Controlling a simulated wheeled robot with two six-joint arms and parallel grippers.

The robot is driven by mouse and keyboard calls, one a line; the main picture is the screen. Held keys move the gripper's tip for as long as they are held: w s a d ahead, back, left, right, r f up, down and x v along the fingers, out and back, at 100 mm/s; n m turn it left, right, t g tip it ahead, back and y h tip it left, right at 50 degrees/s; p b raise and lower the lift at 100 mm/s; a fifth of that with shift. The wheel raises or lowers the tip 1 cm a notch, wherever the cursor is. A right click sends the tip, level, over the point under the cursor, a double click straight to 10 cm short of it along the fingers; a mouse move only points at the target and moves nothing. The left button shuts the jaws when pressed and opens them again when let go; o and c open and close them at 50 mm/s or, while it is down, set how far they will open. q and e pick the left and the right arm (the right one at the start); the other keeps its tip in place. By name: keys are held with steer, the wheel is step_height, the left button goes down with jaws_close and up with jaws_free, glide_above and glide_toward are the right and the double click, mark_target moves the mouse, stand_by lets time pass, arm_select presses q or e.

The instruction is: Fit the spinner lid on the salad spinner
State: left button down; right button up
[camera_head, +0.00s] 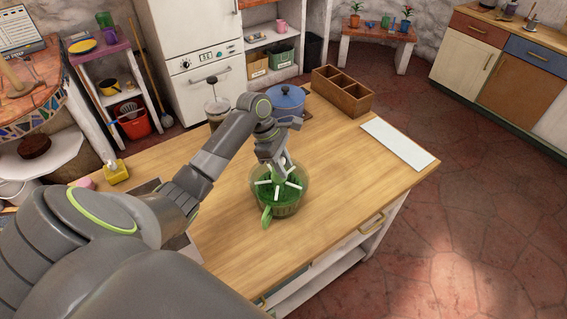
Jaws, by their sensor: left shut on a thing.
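The salad spinner (286,206) is a clear, greenish bowl with green inside, standing on the wooden counter. The spinner lid (277,189), green with white spokes, shows over the bowl's mouth, with a green handle-like piece (267,217) at the front left. I cannot tell whether the lid is seated or held just above the rim. My left gripper (279,168) points down from above and is shut on the spinner lid near its middle. Its fingertips are partly hidden. My right gripper is not in view.
Behind the spinner on the counter (340,185) are a blue pot (286,102), a glass press (216,103) and a wooden divided box (342,92). A white board (398,143) lies at the right. A yellow item (116,172) is at the left. The counter right of the spinner is clear.

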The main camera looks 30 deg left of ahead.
arm_select(q)
steer(key=shift+f, duration=0.45)
steer(key=c, duration=1)
jaws_free()
steer(key=b+v, duration=0.3)
steer(key=v, duration=1.4)
steer(key=shift+a+r+b, duration=0.1)
steer(key=shift+a+b, duration=0.15)
steer(key=shift+b, duration=0.05)
